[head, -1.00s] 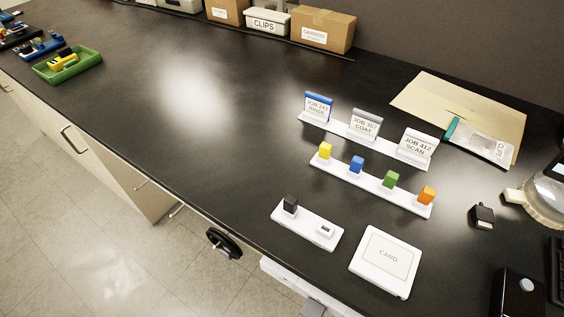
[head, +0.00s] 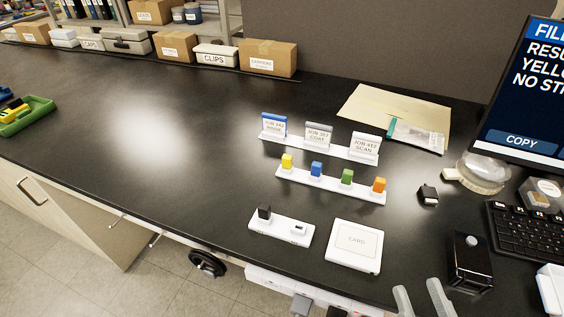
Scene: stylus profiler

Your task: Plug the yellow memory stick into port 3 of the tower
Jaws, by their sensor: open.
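The yellow memory stick (head: 287,161) stands upright at the left end of a white strip holder (head: 331,185), beside blue, green and orange sticks. The tower may be the black box (head: 470,262) at the lower right, with a light round button on top; no numbered ports can be read on it. My gripper (head: 424,300) shows only as two grey fingertips at the bottom edge. They are apart and empty, in front of and well away from the yellow stick.
A white two-slot base (head: 281,231) holds a black stick. A white card box (head: 354,246) lies nearby. Job signs (head: 318,135) stand behind the sticks. A monitor (head: 525,100) and keyboard (head: 528,232) are at right.

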